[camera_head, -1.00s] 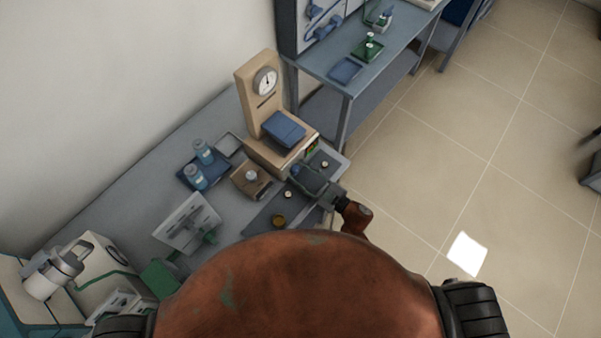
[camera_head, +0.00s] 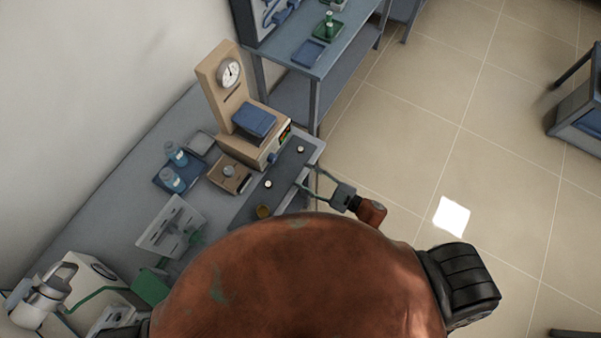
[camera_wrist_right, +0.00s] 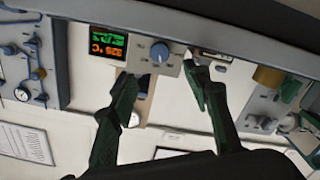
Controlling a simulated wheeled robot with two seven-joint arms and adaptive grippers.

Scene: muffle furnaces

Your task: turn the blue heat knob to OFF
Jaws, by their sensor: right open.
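The blue heat knob (camera_wrist_right: 160,52) is on the front panel of a beige heating unit, beside a lit red and green display (camera_wrist_right: 108,43), in the right wrist view. In the head view the knob (camera_head: 272,158) is a small blue spot low on the front of the beige unit (camera_head: 262,135). Its pointer and the OFF mark are too small to read. My right gripper (camera_head: 307,178) is open and empty at the table's front edge, apart from the knob. In the right wrist view its two green fingers (camera_wrist_right: 162,78) are spread on either side below the knob.
A dark mat (camera_head: 245,205) with small round items lies before the unit. Open floor (camera_head: 400,140) lies to the right.

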